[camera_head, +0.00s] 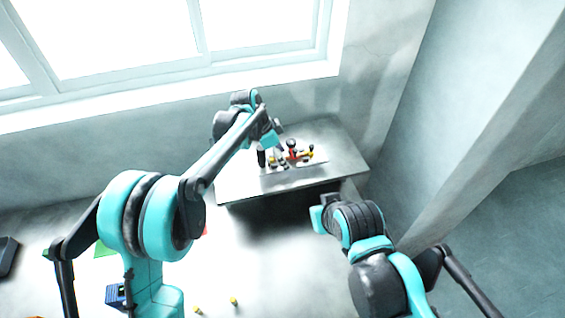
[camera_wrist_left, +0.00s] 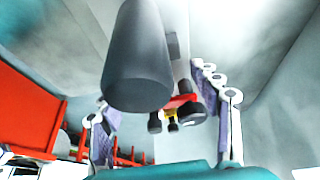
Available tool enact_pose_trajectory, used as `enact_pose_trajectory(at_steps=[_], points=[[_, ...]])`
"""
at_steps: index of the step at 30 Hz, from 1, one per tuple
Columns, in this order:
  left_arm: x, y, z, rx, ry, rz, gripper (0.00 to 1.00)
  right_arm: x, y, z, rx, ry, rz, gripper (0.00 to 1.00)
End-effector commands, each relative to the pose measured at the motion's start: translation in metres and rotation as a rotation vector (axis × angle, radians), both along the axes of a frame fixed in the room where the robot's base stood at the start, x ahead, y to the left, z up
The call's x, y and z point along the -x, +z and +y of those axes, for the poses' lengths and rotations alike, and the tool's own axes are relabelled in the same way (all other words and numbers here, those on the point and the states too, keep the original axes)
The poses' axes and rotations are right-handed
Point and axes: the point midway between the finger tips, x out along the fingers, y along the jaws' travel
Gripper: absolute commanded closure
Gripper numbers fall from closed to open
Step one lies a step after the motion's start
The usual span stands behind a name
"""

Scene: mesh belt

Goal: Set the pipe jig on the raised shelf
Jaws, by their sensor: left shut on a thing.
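The pipe jig (camera_head: 293,154), with red, yellow and black fittings, is at the raised shelf (camera_head: 236,187) along the back wall. I cannot tell whether its base rests fully on the top. My left gripper (camera_head: 275,147) reaches over the shelf and is shut on the jig; its fingertips are hard to make out. In the left wrist view, a dark grey cylinder (camera_wrist_left: 138,65) fills the upper middle, and red and black fittings (camera_wrist_left: 181,105) lie beyond it between the fingers. My right gripper (camera_head: 319,218) is in front of the shelf's right end, its fingers hidden.
Small yellow pieces (camera_head: 234,301) lie on the pale lower surface at the front. A blue item (camera_head: 115,295) and a green patch (camera_head: 105,250) are at left, partly behind my left arm. A wall and windows close off the back. Shelf top left of the jig is clear.

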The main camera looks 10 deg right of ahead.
Motion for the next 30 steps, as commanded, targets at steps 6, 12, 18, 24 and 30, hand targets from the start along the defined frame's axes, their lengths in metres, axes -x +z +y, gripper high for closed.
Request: enact_pose_trajectory(at_steps=[6, 12, 18, 24, 30], points=[[0.000, -0.029, 0.000, 0.001, 0.000, 0.000, 0.97, 0.000, -0.004, 0.000, 0.000, 0.000, 0.000, 1.00], [0.000, -0.030, 0.000, 0.001, 0.000, 0.000, 0.97, 0.000, -0.003, 0.000, 0.000, 0.000, 0.000, 1.00], [0.000, -0.034, 0.000, 0.001, 0.000, 0.000, 0.97, 0.000, -0.007, 0.000, 0.000, 0.000, 0.000, 1.00], [0.000, -0.033, 0.000, 0.000, 0.000, 0.000, 0.16, 0.000, -0.006, 0.000, 0.000, 0.000, 0.000, 1.00], [0.000, -0.032, 0.000, 0.000, 0.000, 0.000, 0.16, 0.000, -0.005, 0.000, 0.000, 0.000, 0.000, 1.00]])
